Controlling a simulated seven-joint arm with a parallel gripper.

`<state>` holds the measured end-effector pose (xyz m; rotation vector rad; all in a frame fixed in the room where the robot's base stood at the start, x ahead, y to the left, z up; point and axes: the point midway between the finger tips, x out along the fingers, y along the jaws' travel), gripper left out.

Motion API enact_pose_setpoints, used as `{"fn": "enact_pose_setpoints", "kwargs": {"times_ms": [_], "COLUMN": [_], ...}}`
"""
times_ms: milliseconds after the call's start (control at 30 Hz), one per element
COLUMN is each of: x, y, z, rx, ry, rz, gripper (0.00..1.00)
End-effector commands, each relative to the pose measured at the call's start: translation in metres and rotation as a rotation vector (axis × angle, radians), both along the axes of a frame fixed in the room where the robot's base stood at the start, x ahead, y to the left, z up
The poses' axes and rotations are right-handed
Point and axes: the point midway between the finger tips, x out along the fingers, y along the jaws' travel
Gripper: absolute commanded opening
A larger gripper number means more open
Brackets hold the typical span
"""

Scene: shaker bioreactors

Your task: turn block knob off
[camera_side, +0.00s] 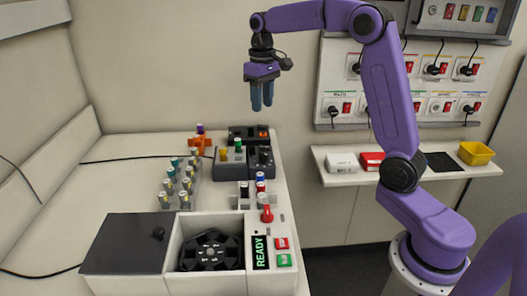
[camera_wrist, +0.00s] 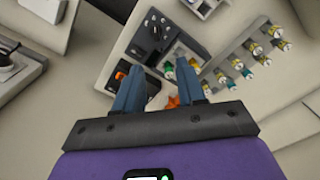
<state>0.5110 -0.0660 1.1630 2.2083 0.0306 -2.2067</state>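Two dark block units stand at the back of the bench. The rear unit (camera_side: 236,131) has an orange knob (camera_side: 263,134); in the wrist view the orange knob (camera_wrist: 120,75) is just left of my left finger. The front unit (camera_side: 232,170) has a dark knob (camera_side: 264,156) and holds a few tubes; its dark panel (camera_wrist: 148,42) shows beyond my fingertips in the wrist view. I cannot tell which knob is the block knob, nor their settings. My gripper (camera_side: 262,101) hangs high above the units, fingers down, open and empty; its fingers (camera_wrist: 160,66) are apart.
A tube rack (camera_side: 180,186) with several vials stands left of the units, with an orange holder (camera_side: 200,141) behind it. In front are a centrifuge (camera_side: 210,250) with a dark lid and a red knob (camera_side: 267,214). A wall shelf (camera_side: 400,180) is at right. The air around my gripper is clear.

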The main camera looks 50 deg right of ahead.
Motion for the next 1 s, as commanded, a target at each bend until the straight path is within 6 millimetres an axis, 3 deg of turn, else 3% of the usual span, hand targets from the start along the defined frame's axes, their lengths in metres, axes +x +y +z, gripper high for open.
{"fn": "enact_pose_setpoints", "kwargs": {"times_ms": [267,1000], "x": [0.005,0.004], "y": [-0.010,-0.010], "z": [-0.010,-0.143], "rx": [0.000,0.000], "ry": [0.004,0.006], "rz": [-0.028,-0.028], "gripper": [0.39,0.39]}}
